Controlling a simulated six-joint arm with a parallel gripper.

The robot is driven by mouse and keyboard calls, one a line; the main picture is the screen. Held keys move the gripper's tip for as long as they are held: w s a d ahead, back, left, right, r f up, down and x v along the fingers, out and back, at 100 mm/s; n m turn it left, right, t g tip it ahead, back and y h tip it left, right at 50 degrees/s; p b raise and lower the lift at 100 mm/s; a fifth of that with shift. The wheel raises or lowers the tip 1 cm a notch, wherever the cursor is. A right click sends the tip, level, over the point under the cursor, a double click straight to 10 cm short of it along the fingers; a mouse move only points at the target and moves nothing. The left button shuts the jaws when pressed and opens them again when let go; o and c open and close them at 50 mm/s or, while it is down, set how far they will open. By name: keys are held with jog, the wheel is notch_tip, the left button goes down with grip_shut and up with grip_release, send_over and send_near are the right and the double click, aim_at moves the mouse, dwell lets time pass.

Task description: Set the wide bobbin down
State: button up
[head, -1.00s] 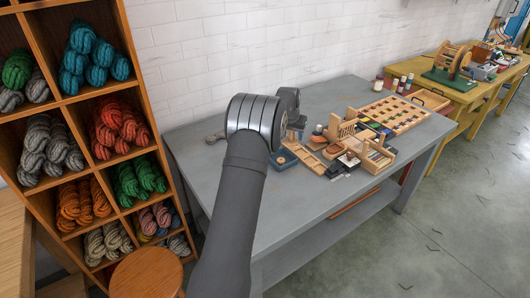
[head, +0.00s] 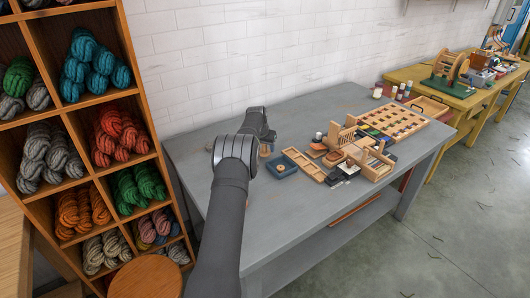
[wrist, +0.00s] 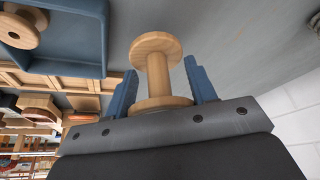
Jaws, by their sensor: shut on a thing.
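The wide bobbin (wrist: 157,72) is pale wood with a round flange at each end. In the wrist view it sits between the two blue fingers of my gripper (wrist: 160,66), which is shut on it. The grey table surface lies behind it, and I cannot tell whether the bobbin touches it. In the head view my gripper (head: 266,142) is over the left part of the grey table (head: 220,185), left of a small blue tray (head: 272,171). A little of the bobbin shows as a pale patch below it; my arm hides most of that spot.
The blue tray (wrist: 104,38) holds another wooden spool (wrist: 22,30) in the wrist view. A wooden divided tray (head: 304,166) and wooden tools crowd the table's middle. A shelf of wool skeins (head: 133,15) stands left. Bare table lies left and in front.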

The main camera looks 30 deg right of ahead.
aim_at(265, 152)
jog(key=shift+f, duration=1.35)
jog(key=shift+f, duration=0.15)
jog(key=o, duration=1)
jog(key=shift+c, duration=0.2)
jog(key=v, duration=1.2)
jog(key=shift+d, duration=0.1)
jog(key=x, duration=1.2)
jog(key=shift+r, duration=0.25)
